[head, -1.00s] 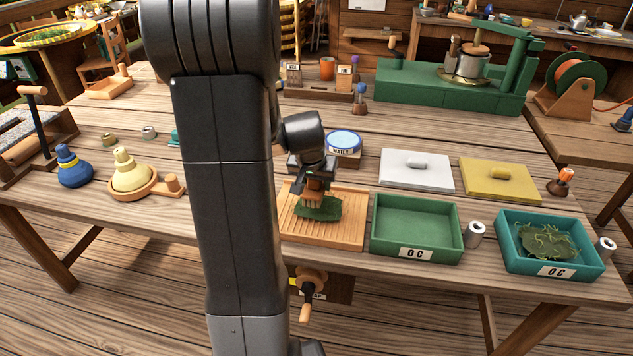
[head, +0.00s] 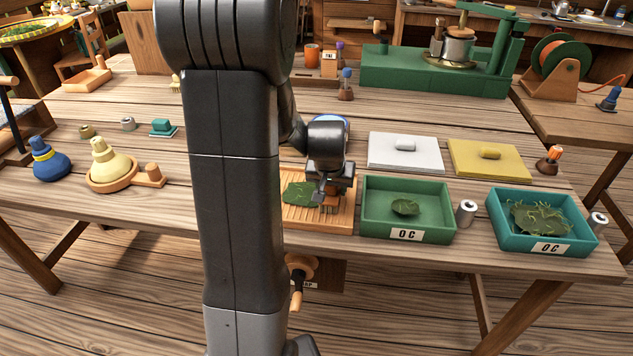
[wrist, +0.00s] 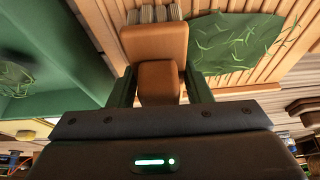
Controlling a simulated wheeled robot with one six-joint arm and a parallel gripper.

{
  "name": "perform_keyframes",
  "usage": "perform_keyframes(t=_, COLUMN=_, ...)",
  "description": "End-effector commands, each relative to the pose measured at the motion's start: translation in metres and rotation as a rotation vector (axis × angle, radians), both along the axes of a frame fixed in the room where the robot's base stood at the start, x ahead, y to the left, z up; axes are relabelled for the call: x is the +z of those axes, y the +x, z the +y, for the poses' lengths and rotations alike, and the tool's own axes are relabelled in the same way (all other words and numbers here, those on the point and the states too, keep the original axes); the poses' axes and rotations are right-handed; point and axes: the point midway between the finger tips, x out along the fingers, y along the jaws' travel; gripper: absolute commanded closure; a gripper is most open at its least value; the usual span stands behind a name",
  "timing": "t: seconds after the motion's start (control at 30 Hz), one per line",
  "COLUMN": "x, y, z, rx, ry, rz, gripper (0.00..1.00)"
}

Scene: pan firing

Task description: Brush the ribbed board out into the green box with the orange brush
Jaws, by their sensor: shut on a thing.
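The ribbed board (head: 330,222) lies on the table in the head view, with dark green leaf matter (head: 300,194) on its left part. My gripper (head: 331,190) is over the board's right part, shut on the orange-brown brush (wrist: 155,45). In the wrist view the brush's pale bristles (wrist: 150,14) point toward the ribs, beside the leaf matter (wrist: 235,42); whether they touch cannot be told. The green box (head: 379,227), labelled OC, stands right beside the board and holds a small green heap (head: 405,206). My arm hides the board's left edge.
A teal box (head: 508,240) with green shreds stands farther right. White cylinders (head: 466,213) stand beside the boxes. White (head: 404,152) and yellow (head: 488,160) lids lie behind them. A blue-topped container behind the board is mostly hidden by my arm.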

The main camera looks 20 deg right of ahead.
Motion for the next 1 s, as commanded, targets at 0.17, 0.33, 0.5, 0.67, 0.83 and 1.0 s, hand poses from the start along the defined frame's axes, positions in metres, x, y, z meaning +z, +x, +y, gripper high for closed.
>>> perform_keyframes(t=0.17, x=0.029, y=-0.001, z=-0.002, rx=0.001, ry=-0.002, rz=-0.002, gripper=1.00)
perform_keyframes(t=0.33, x=0.048, y=-0.001, z=-0.002, rx=0.001, ry=-0.002, rz=-0.002, gripper=1.00)
perform_keyframes(t=0.5, x=0.058, y=-0.001, z=-0.002, rx=0.001, ry=-0.001, rz=-0.001, gripper=1.00)
perform_keyframes(t=0.67, x=0.061, y=-0.001, z=-0.002, rx=0.001, ry=-0.001, rz=-0.001, gripper=1.00)
perform_keyframes(t=0.83, x=0.060, y=-0.001, z=-0.002, rx=0.001, ry=-0.001, rz=-0.001, gripper=1.00)
perform_keyframes(t=1.0, x=0.059, y=-0.001, z=-0.002, rx=0.001, ry=-0.001, rz=-0.001, gripper=1.00)
